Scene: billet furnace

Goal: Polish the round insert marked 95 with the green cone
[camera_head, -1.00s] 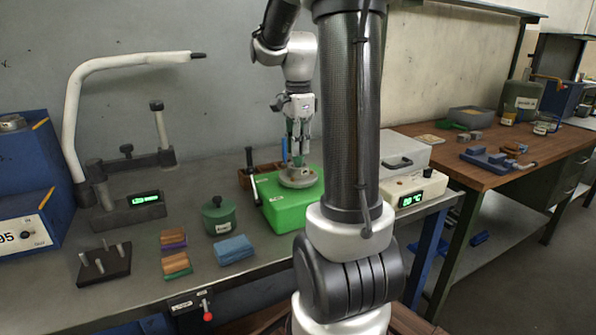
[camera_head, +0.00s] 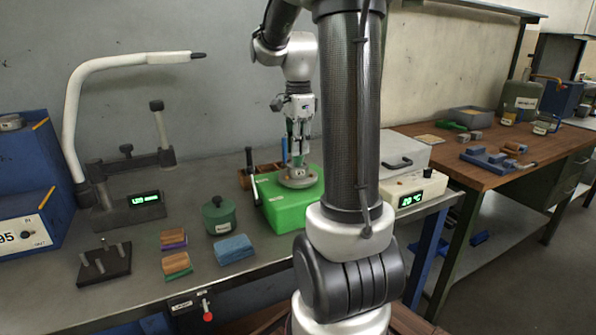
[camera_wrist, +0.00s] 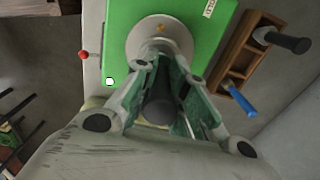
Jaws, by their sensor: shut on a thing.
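My gripper (camera_head: 299,150) points down over a bright green box (camera_head: 290,212) on the bench. In the wrist view my gripper (camera_wrist: 160,95) is shut on a dark, round-ended piece (camera_wrist: 160,108); I cannot tell whether it is the green cone. A pale grey round disc (camera_head: 297,179) lies on the green box below the fingers; in the wrist view the disc (camera_wrist: 140,40) shows a small brass-coloured spot. The fingers hide part of it, and I can read no 95 on it. A dark green pot with a knob (camera_head: 219,216) stands left of the box.
A blue cabinet (camera_head: 60,205) with a 95 on its white panel stands far left. Sanding blocks (camera_head: 176,263), a blue block (camera_head: 234,249) and a pegged stand (camera_head: 105,264) lie in front. A wooden rack (camera_head: 244,180) is behind the box, a display unit (camera_head: 432,187) right.

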